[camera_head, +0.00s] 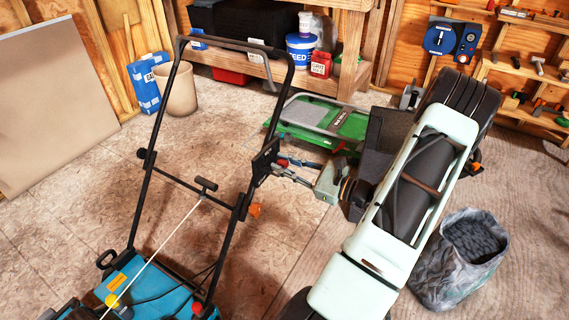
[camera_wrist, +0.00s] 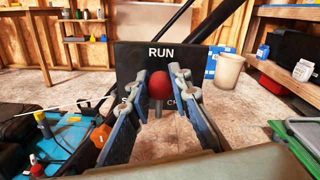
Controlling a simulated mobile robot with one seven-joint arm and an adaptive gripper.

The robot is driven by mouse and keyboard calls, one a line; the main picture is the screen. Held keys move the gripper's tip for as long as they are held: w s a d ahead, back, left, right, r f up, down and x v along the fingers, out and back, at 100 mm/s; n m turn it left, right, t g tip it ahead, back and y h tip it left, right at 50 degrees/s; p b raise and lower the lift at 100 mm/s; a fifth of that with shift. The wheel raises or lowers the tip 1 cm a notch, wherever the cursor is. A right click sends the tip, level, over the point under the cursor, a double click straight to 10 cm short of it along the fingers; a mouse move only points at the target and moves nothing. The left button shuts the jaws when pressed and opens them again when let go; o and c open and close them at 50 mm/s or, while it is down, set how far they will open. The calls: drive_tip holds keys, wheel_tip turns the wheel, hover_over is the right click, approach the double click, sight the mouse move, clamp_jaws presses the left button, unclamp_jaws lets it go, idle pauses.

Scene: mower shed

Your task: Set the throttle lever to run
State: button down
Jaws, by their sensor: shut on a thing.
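The throttle lever's red ball knob (camera_wrist: 160,84) is between the two fingers of my gripper (camera_wrist: 159,92) in the wrist view. The fingers are closed on it from left and right. Behind it is a black panel (camera_wrist: 190,52) with RUN in white at its top; the knob is below that word. Lower lettering is partly hidden by the fingers. In the head view the panel (camera_head: 262,163) sits on the right bar of the mower handle (camera_head: 278,110). My gripper (camera_head: 284,168) reaches it from the right; the knob is hard to make out there.
The blue mower body (camera_head: 165,293) is at lower left, with an orange knob (camera_head: 255,210) on the handle's right bar. A green cart (camera_head: 315,120) stands behind my arm. A grey bag (camera_head: 458,262) is at right. Open floor lies left of the handle.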

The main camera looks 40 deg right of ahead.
drive_tip(key=c, duration=1.7)
unclamp_jaws()
drive_tip(key=shift+c, duration=0.2)
drive_tip(key=v, duration=1.2)
